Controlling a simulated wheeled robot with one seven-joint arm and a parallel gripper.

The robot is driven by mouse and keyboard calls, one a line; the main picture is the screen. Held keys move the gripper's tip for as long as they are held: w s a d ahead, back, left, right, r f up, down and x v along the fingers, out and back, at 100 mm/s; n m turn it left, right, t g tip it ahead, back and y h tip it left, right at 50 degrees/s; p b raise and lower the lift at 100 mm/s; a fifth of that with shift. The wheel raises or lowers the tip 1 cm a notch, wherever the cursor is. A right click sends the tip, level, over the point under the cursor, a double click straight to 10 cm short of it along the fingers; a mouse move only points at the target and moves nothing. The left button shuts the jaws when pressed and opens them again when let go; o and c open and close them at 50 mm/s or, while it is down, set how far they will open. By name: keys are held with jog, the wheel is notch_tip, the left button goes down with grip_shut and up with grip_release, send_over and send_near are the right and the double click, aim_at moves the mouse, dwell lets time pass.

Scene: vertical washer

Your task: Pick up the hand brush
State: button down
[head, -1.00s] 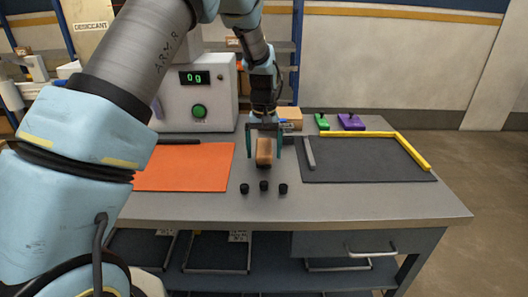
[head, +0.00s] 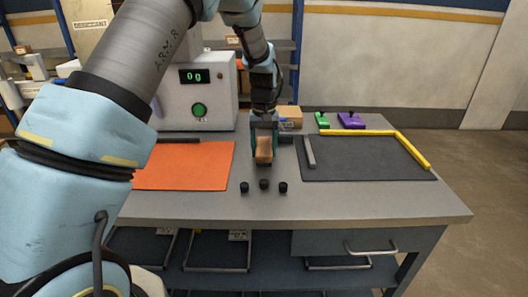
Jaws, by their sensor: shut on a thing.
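The hand brush (head: 264,150) is a brown, wooden-looking block on the grey tabletop, between the orange mat and the dark mat. My gripper (head: 264,142) is directly over it, pointing down, with its teal fingers closed in on the brush's sides. The gripper's palm hides the far part of the brush. The brush looks to be at table level; I cannot tell whether it touches the surface.
An orange mat (head: 185,168) lies left and a dark mat (head: 370,162) right, with a grey bar and yellow strips (head: 412,152). Several small black knobs (head: 264,185) stand in front. A white machine reading 0 g (head: 197,95) stands behind. Green and purple pieces (head: 351,121) sit at the back.

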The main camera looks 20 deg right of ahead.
aim_at(263, 145)
jog(key=shift+r, duration=0.1)
notch_tip(263, 145, up, 10)
jog(key=shift+f+b, duration=0.1)
jog(key=shift+b, duration=0.9)
jog(key=c, duration=0.7)
grip_release()
jog(key=c, duration=0.6)
